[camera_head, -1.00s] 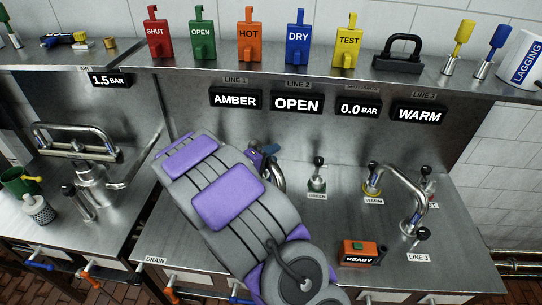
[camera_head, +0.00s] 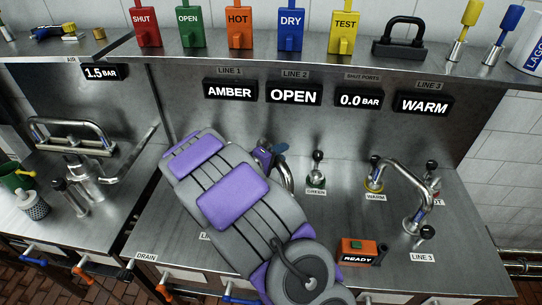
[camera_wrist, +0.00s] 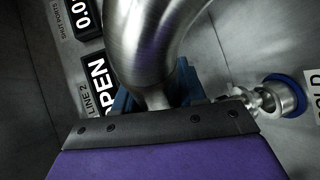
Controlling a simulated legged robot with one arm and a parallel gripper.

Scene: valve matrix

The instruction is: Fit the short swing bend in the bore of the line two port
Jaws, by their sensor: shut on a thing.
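My gripper (camera_wrist: 155,108) is shut on a shiny silver curved bend (camera_wrist: 150,45), which fills the upper middle of the wrist view. Blue jaw parts show on both sides of it. In the head view, part of the bend (camera_head: 287,176) shows just right of my arm, which covers most of my gripper. The bend's lower end and its contact with any bore are hidden. The line two display (camera_head: 294,95) reads OPEN on the back wall. I cannot pick out the line two port; my arm covers that part of the bench.
A port labelled green (camera_head: 317,177) stands right of the bend. A curved pipe (camera_head: 405,185) spans the warm port to the line 3 side. An orange READY box (camera_head: 357,250) sits near the front edge. A blue-collared port (camera_wrist: 285,95) shows at right in the wrist view.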

